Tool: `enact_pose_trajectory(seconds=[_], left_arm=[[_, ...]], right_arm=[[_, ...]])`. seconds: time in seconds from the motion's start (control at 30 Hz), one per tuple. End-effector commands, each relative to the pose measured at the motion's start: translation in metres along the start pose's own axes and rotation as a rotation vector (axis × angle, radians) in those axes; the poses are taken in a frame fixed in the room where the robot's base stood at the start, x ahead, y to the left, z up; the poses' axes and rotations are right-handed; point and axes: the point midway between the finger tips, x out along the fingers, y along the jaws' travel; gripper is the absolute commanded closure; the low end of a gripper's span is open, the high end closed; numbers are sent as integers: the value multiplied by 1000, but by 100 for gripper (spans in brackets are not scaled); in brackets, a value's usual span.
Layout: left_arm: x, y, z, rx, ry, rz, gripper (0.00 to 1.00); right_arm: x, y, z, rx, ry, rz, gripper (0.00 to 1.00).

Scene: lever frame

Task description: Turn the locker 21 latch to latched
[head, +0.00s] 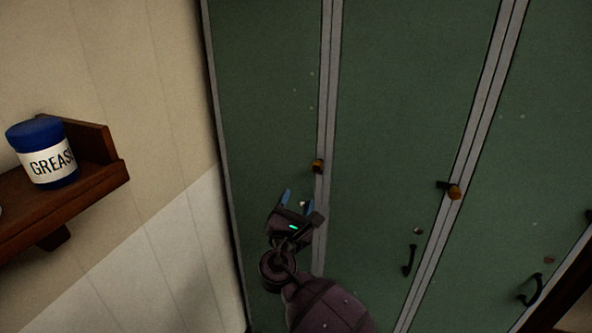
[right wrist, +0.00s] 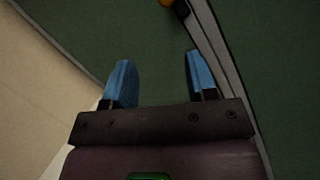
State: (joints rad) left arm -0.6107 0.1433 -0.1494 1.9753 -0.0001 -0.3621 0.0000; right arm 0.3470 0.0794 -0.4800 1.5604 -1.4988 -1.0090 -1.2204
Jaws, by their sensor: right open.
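Green locker doors with grey frames fill the middle and right of the head view. A small brass-coloured latch knob (head: 318,166) sits on the grey post right of the leftmost door. A second latch (head: 454,191), with a dark bar pointing left, is on the post to the right. No locker number is readable, so I cannot tell which is locker 21. My right gripper (head: 297,197) is open and empty, below and left of the first knob, apart from it. In the right wrist view, a yellow knob and dark bar (right wrist: 181,9) show at the top edge, beyond the blue fingers (right wrist: 158,62).
A wooden shelf (head: 110,180) on the left wall holds a blue-lidded GREASE jar (head: 48,165). Black door handles (head: 409,261) (head: 531,291) stick out from the doors at lower right. Space before the upper doors is clear.

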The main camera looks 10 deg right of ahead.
Motion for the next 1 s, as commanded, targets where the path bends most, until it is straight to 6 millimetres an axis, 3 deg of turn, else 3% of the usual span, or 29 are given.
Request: enact_pose_trajectory(seconds=[0.1,0.3,0.57,1.0], left_arm=[[1,0,2,0,-2,0,63],[1,0,1,-1,0,0,63],[0,2,-4,-4,4,2,63],[-9,0,-3,-4,-20,1,63]], right_arm=[[-2,-8,12,-264,-111,-45,48],[-4,-14,22,-479,-161,-105,48],[9,-14,25,-520,-158,-109,48],[79,-18,38,-517,-156,-108,48]])
